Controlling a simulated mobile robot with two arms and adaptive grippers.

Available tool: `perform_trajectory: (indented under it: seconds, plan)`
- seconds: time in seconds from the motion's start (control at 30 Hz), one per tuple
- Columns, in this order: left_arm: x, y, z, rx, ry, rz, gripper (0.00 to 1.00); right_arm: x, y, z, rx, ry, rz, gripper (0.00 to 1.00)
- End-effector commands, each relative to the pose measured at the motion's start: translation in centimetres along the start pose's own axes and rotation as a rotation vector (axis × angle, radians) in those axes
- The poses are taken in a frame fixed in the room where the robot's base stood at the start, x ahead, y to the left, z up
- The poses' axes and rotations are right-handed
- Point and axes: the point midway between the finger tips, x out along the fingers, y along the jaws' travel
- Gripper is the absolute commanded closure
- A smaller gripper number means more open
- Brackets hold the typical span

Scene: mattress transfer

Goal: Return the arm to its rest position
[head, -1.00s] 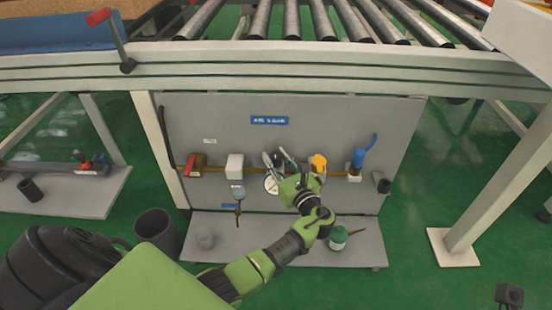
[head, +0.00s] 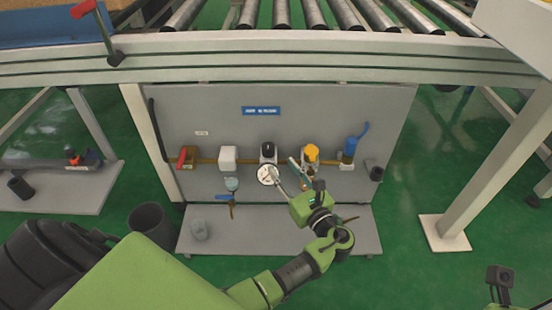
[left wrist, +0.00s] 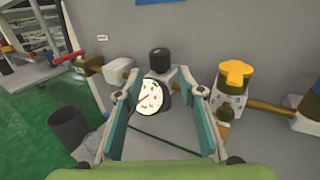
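My left arm reaches in from the bottom left of the head view toward the grey panel under the conveyor. My left gripper (head: 288,180) is in front of the panel, close to a round white pressure gauge (head: 269,174). In the left wrist view the two teal-sided fingers of the gripper (left wrist: 162,90) are spread wide, with nothing held between them. The gauge (left wrist: 152,96) shows between and beyond the fingers, below a black knob (left wrist: 160,58). I cannot tell how far the fingertips are from it. A small part of my right arm shows at the bottom right; its fingers are not visible.
The grey panel (head: 210,105) carries a brass pipe with a red-handled valve (head: 187,157), a white box (head: 228,158), a yellow knob (head: 310,151) and a blue part (head: 350,150). A shelf (head: 255,238) lies below. A dark bin (head: 150,224) stands left. The conveyor beam (head: 300,62) runs above.

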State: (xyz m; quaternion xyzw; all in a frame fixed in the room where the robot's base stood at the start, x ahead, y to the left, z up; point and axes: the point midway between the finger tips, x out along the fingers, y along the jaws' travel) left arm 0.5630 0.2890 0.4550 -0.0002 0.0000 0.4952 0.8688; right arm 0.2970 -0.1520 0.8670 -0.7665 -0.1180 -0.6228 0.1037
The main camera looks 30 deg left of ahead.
Motion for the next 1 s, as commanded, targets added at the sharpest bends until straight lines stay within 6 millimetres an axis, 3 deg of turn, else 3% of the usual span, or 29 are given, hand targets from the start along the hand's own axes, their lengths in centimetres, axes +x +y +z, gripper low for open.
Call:
perform_trajectory:
  seconds: [0.2, 0.77, 0.87, 1.0]
  plan:
    - [-1.8, 0.0, 0.0, 0.0, 0.0, 0.0, 0.64, 0.0, 0.0, 0.0, 0.0, -0.001, 0.0, 1.0]
    - [-1.9, -0.2, -0.1, -0.012, 0.008, -0.011, 0.64, 0.0, 0.0, 0.0, 0.0, -0.001, 0.0, 1.0]
    - [-2.0, -1.2, -1.0, -0.079, 0.062, -0.072, 0.64, 0.0, 0.0, 0.0, 0.0, -0.001, 0.0, 1.0]
    - [-3.1, -4.7, -3.1, -0.305, 0.232, -0.253, 0.64, 0.0, 0.0, 0.0, 0.0, -0.001, 0.0, 1.0]
